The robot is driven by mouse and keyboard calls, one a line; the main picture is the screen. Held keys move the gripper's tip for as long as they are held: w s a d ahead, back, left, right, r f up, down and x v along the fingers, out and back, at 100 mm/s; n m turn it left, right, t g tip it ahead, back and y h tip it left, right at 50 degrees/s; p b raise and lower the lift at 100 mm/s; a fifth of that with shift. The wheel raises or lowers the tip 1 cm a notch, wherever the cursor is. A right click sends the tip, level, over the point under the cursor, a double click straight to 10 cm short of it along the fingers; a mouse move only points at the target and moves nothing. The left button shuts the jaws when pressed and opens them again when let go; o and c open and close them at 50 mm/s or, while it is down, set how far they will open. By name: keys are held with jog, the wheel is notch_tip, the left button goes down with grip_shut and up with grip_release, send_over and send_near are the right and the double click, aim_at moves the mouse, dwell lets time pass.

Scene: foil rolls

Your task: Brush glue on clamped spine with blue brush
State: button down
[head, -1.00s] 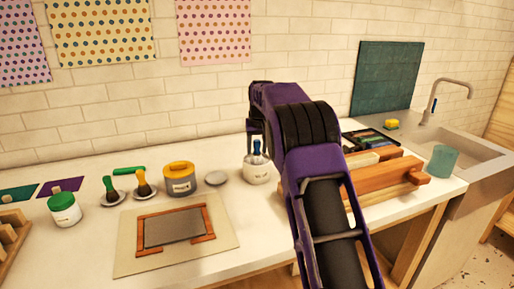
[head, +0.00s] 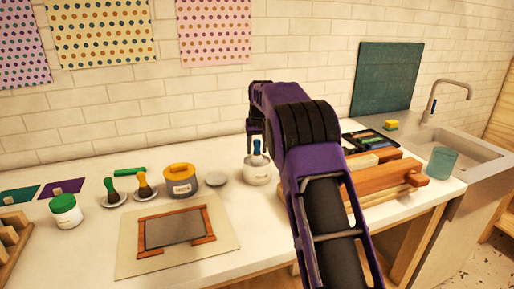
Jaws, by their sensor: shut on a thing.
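The blue brush (head: 257,147) stands upright in the white glue pot (head: 257,174), its blue handle showing above the rim and its bristles hidden inside. My gripper (head: 257,136) is above the pot, shut on the top of the blue handle; the fingertips are small and partly hidden by my purple arm. The wooden press (head: 392,182) lies on the right of the counter, partly behind my arm. A pale strip, seemingly the clamped spine (head: 362,162), shows between its boards.
Two other brushes on small dishes, green (head: 111,189) and yellow (head: 142,182), stand left. A teal cup (head: 441,163) stands right of the press by the sink.

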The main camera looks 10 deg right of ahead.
jog(key=shift+r+p, duration=2.1)
jog(key=shift+r, duration=1.05)
jog(key=shift+f, duration=0.1)
